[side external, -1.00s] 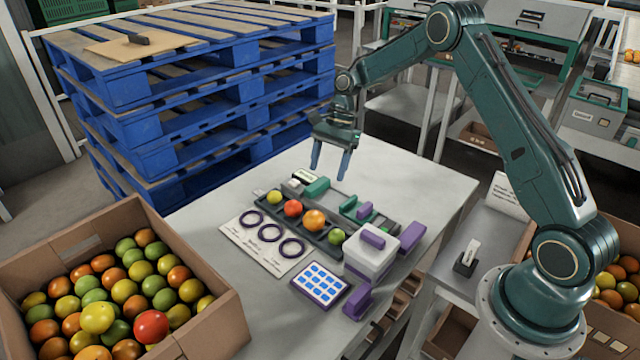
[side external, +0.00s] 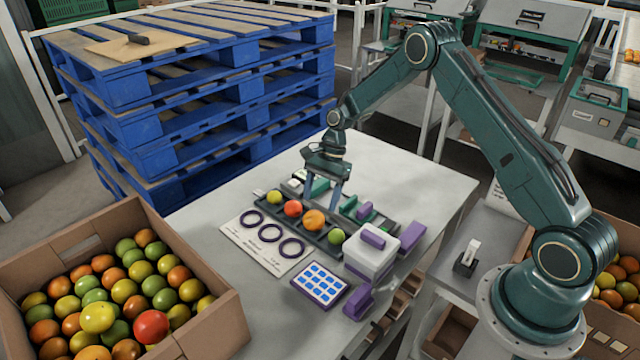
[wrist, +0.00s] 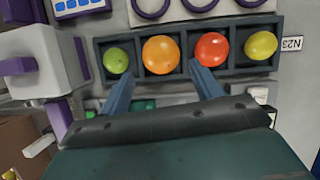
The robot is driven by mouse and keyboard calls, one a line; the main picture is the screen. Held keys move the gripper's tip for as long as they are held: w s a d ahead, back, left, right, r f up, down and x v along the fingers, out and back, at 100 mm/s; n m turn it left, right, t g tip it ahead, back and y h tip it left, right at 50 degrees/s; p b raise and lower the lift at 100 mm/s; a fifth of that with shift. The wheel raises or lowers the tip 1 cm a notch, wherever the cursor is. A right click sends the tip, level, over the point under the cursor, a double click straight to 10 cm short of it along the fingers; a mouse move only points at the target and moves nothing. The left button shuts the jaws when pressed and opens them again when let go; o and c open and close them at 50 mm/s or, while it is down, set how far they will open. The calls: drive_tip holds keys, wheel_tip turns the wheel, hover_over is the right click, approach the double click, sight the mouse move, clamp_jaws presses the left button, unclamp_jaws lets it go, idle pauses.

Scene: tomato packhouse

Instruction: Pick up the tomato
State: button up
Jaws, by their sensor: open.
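A dark tray (side external: 326,246) holds a row of single tomatoes in separate compartments: yellow (side external: 274,197), red (side external: 293,208), orange (side external: 314,220) and green (side external: 336,237). The task does not say which one is meant. In the wrist view the row runs green (wrist: 116,61), orange (wrist: 161,54), red (wrist: 212,49), yellow (wrist: 261,45). My gripper (side external: 322,204) is open and empty, pointing down just behind and above the tray. In the wrist view the fingers (wrist: 160,76) appear on either side of the orange tomato's position, short of it. No contact shows.
A white card with purple rings (side external: 268,242) lies before the tray. A white and purple block (side external: 370,262) and a blue-patterned pad (side external: 320,284) stand beside it. A cardboard box (side external: 200,265) of tomatoes is at front left; blue pallets (side external: 200,90) stand behind. The table's back right is clear.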

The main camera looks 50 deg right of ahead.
sight(316, 212)
drive_tip(key=shift+a+f, duration=0.15)
drive_tip(key=shift+f, duration=0.15)
drive_tip(key=shift+x, duration=2.45)
drive_tip(key=shift+w, duration=0.1)
drive_tip(key=shift+c, duration=0.4)
drive_tip(key=c, duration=0.4)
